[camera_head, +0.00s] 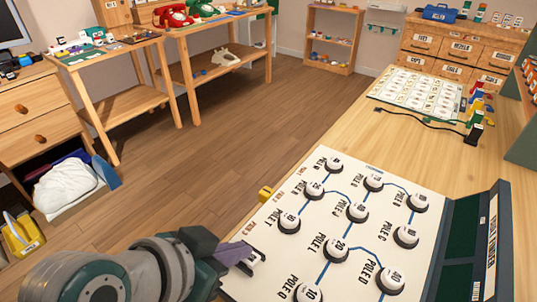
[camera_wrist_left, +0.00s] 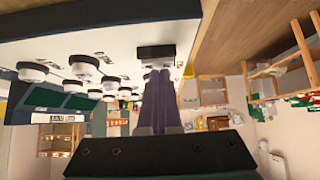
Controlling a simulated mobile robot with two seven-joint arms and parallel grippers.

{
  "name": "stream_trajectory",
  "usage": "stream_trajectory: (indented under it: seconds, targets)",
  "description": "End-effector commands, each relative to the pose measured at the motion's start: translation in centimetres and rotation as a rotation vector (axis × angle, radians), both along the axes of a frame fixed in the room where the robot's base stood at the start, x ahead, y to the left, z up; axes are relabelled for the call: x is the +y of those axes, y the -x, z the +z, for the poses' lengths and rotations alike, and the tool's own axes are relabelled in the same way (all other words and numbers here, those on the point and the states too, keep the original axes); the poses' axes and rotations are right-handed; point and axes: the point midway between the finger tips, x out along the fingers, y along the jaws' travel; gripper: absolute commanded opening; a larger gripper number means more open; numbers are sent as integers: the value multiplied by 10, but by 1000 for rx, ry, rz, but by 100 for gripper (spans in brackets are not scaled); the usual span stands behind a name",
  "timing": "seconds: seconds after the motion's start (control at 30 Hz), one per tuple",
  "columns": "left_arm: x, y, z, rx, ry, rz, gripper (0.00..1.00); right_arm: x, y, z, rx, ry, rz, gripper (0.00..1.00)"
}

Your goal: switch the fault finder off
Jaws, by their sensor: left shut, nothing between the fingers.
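A white sloping board (camera_head: 300,240) with several round white knobs on black bases, blue lines and labels such as POLE G and POLE I lies at the front of the wooden bench. A dark green panel with a white label (camera_head: 491,245) stands along its right edge. I cannot read any label naming the fault finder. My left gripper (camera_head: 250,258) is at the board's left front edge, its purple fingers shut and empty. In the left wrist view, the fingertips (camera_wrist_left: 158,72) are at or very near a small black block (camera_wrist_left: 156,52) on the board; contact and any switch position are unclear.
A yellow block (camera_head: 265,193) sits at the board's left edge. Farther along the bench (camera_head: 345,140) lie a card sheet (camera_head: 418,92), a black cable (camera_head: 425,122) and coloured pieces. Wooden floor (camera_head: 225,125) is free left of the bench.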

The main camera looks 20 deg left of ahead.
Motion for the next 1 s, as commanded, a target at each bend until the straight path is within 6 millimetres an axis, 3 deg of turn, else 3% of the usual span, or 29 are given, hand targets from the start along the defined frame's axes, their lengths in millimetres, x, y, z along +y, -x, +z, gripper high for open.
stream_trajectory:
  seconds: [0.33,0.7,1.0]
  targets:
    - [0,-5,52,2,-4,1,0,0,0,55,0,0,0,0]
    - [20,48,99,1,-2,1,0,0,0,66,0,-1,-1,0]
    - [24,59,110,1,-1,2,0,1,0,68,0,-2,-1,0]
